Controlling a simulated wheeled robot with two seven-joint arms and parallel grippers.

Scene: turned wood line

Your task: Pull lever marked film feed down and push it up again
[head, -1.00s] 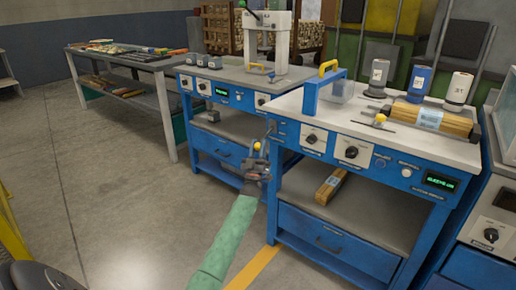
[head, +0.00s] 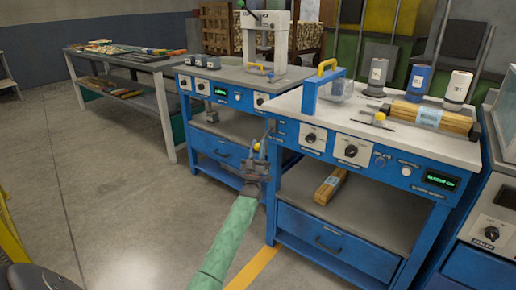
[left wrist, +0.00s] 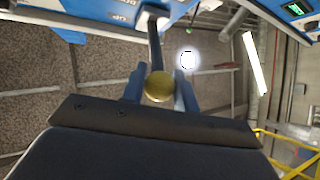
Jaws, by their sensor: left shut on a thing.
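The lever (head: 267,132) is a thin dark rod on the left side of the right-hand blue machine. It ends in a yellow ball knob (head: 256,147). My left gripper (head: 256,160) is shut on this knob, below the tabletop edge. In the left wrist view the yellow knob (left wrist: 159,87) sits between the two fingers, with the lever rod (left wrist: 154,45) running up to the blue machine. The lever's marking is too small to read. My right gripper is not in view.
The blue machine (head: 375,172) has knobs, buttons and a green-lit display (head: 440,181). A yellow-handled guard (head: 328,82) and a wrapped wood bundle (head: 432,117) are on its top. A second blue machine (head: 222,88) stands behind left. The floor (head: 110,200) at left is clear.

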